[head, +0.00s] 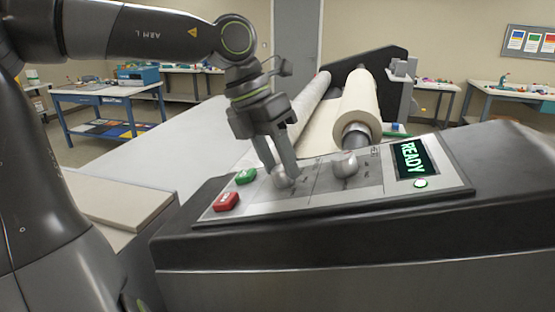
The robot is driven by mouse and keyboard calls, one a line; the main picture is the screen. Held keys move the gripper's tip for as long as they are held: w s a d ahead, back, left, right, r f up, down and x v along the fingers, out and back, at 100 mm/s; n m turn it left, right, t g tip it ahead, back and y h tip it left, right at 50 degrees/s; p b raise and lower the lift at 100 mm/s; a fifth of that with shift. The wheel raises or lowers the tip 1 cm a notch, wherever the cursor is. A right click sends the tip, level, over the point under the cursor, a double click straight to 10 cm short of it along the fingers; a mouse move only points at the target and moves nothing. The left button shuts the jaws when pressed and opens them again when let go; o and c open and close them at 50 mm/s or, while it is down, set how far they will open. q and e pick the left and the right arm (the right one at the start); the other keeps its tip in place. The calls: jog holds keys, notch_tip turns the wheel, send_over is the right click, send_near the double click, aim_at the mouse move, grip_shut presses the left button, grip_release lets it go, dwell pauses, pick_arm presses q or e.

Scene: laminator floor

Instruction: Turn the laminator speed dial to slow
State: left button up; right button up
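The laminator's sloped control panel (320,203) fills the lower right of the head view. It carries two grey knobs, a left knob (283,180) and a right knob (346,164). Their small labels are too small to read, so I cannot tell which is the speed dial. My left gripper (281,171) points down at the left knob, with its two fingers apart and their tips at the knob. I cannot tell whether they press on it. The fingers partly hide the knob and its pointer. My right gripper is out of view.
The panel also has a green button (245,177), a red button (226,201) and a display (410,160) reading READY. Behind are a large film roll (357,104) and a long pale table (150,150). A blue workbench (108,92) stands at the back left.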

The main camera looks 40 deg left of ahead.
pick_arm(q)
jog(key=shift+o, duration=1.4)
jog(key=v, duration=1.7)
jog(key=shift+r, duration=0.2)
